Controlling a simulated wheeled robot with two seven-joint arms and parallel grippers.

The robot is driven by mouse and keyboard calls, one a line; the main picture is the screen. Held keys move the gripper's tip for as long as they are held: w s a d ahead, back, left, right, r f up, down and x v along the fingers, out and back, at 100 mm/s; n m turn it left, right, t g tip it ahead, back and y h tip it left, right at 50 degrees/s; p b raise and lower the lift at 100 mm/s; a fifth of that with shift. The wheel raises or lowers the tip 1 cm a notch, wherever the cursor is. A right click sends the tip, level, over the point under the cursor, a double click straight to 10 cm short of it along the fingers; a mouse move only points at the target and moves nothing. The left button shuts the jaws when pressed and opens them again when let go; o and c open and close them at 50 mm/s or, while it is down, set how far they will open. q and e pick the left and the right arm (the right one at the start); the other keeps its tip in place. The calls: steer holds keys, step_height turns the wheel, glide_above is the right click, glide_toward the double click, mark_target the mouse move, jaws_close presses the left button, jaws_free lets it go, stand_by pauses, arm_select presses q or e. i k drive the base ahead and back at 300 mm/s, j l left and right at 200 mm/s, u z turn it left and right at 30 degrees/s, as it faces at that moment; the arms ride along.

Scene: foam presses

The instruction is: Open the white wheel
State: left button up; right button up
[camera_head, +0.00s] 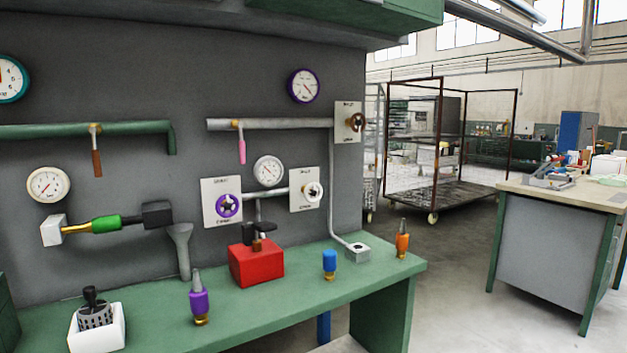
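The white wheel (312,191) is a small round handwheel on a pale plate (298,204) on the grey wall, above the green bench. A grey pipe runs to it from the left. A purple wheel (228,205) sits on a similar plate to its left, and a dark brown wheel (355,122) is on a plate higher to its right. Neither of my grippers shows in the head view. How far the white wheel is turned cannot be told.
The green bench (280,307) holds a red box (256,264), purple (199,303), blue (329,264) and orange (402,243) fittings and a white holder (97,331). A pink lever (242,150) hangs above. Open floor and a wire cage cart (440,195) lie to the right.

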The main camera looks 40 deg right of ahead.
mark_target(312, 191)
steer(key=i+l, duration=0.15)
steer(key=l, duration=0.25)
steer(key=i+l+u, duration=0.1)
steer(key=l, duration=0.25)
steer(key=i+l, duration=0.15)
steer(key=l, duration=0.25)
steer(key=i+l+u, duration=0.1)
steer(key=l, duration=0.3)
steer(key=i+l, duration=0.15)
steer(key=l, duration=0.25)
steer(key=i+l+u, duration=0.1)
steer(key=l, duration=0.3)
